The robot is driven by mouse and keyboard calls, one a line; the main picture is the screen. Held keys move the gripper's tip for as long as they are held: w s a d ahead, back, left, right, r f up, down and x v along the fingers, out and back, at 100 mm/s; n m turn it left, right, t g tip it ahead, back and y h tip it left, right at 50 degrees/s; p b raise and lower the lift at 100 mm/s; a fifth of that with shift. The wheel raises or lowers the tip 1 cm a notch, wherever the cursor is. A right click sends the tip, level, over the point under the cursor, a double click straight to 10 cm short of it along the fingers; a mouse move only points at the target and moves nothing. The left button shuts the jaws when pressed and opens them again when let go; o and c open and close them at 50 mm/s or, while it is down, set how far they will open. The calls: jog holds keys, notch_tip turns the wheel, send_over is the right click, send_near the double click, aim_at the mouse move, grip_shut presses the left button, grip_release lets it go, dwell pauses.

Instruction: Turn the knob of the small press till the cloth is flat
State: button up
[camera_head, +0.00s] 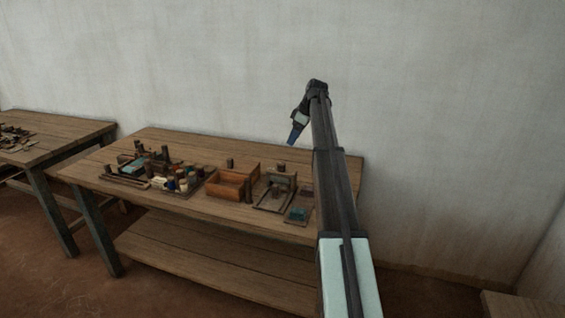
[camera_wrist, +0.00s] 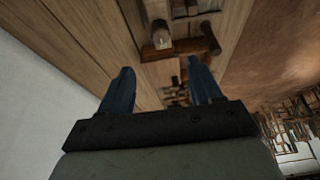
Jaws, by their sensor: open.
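The small press (camera_head: 275,191) looks like a dark low frame with an upright part, right of centre on the wooden table; its knob is too small to make out surely. A teal cloth-like patch (camera_head: 298,214) lies on a small dark tray at the press's front right. Whether the cloth is flat cannot be told. My gripper (camera_head: 292,141) is above the table's back edge, above the press in the picture and clear of it. In the wrist view its two blue fingers (camera_wrist: 160,76) are apart with nothing held between them. Beyond them is a brown wooden piece with a rounded end (camera_wrist: 180,47).
An open orange-brown wooden box (camera_head: 232,184) stands left of the press. Farther left is a tray crowded with spools and small tools (camera_head: 157,169). The table (camera_head: 215,208) has bare boards along its front and back. A pale wall (camera_head: 200,60) stands behind.

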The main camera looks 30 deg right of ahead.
aim_at(281, 163)
jog(key=x, duration=1.3)
jog(key=shift+w+a+f, duration=0.1)
jog(key=shift+a+f, duration=0.05)
jog(key=shift+c, duration=0.4)
jog(key=c, duration=1)
jog(key=shift+o, duration=0.2)
jog(key=m+h, duration=0.1)
jog(key=m, duration=0.1)
jog(key=m+t, duration=0.1)
jog(key=m, duration=0.2)
jog(key=shift+a+m+h, duration=0.15)
jog(key=shift+m+h, duration=0.15)
jog(key=shift+h, duration=0.1)
jog(key=m+h, duration=0.2)
jog(key=m, duration=0.3)
jog(key=shift+a+m, duration=0.1)
jog(key=shift+m, duration=0.2)
